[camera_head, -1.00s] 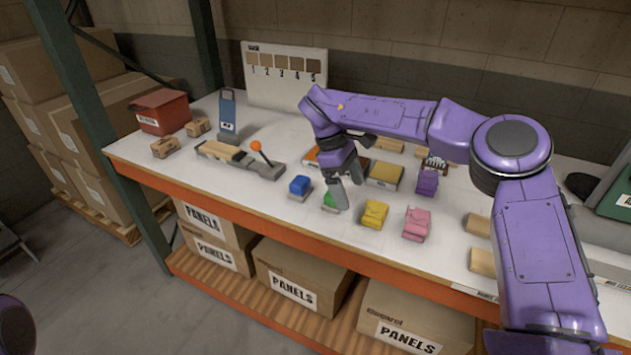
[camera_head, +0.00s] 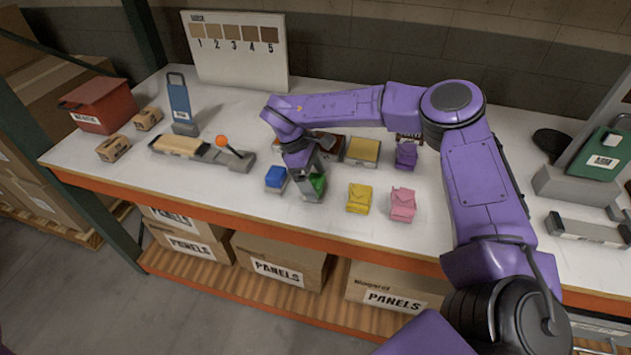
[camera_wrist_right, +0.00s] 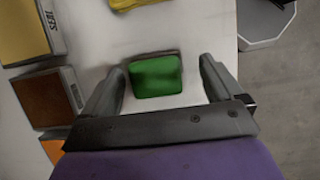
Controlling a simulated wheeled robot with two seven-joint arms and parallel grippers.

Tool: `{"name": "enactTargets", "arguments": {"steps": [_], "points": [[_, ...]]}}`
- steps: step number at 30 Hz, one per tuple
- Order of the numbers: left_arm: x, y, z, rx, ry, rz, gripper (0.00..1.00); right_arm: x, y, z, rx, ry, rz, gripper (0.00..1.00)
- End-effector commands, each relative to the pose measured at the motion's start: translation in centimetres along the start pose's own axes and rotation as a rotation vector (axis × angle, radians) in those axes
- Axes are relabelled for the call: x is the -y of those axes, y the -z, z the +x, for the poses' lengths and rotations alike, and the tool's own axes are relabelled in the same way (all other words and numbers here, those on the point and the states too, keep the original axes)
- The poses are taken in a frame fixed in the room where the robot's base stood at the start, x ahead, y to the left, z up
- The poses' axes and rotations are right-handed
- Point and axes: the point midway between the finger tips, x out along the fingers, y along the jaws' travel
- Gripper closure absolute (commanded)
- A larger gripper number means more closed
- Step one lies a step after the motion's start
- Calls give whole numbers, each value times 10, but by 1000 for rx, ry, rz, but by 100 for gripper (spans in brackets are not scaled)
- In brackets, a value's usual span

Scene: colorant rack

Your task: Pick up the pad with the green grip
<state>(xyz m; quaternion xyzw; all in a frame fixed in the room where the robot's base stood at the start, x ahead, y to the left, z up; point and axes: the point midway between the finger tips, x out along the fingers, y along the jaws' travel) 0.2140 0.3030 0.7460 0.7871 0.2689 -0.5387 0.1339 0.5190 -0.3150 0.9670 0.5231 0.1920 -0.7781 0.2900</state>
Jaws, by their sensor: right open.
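The pad with the green grip (camera_head: 317,184) sits on the white bench top, partly hidden by my right gripper in the head view. In the right wrist view its green grip (camera_wrist_right: 156,76) lies between the two fingertips, with a gap on each side. My right gripper (camera_head: 313,187) points down at the pad, open and apart from the grip; its two fingers (camera_wrist_right: 160,85) flank the grip in the wrist view. My left gripper is not in view.
A blue-grip pad (camera_head: 276,178) stands close left of the green one. A yellow (camera_head: 359,198) and a pink item (camera_head: 402,204) stand to the right, a purple one (camera_head: 406,155) behind. A lever with an orange knob (camera_head: 222,141) rises further left. The bench's orange front edge (camera_head: 205,214) is near.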

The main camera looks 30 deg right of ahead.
Motion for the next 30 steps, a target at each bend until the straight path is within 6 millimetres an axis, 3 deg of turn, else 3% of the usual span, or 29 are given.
{"name": "enactTargets", "arguments": {"steps": [3, 9, 15, 25, 30], "points": [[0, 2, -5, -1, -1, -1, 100, -1, 0, 11, 1, 1, 2, 6], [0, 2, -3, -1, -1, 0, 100, -2, 0, 14, 0, 0, 4, 6], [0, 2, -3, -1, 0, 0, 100, -2, 0, 14, 0, 1, 4, 62], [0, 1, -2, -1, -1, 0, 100, -2, -1, 12, 0, 0, 5, 62], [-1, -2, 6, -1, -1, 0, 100, -3, -9, -10, -4, -3, 7, 62]]}}
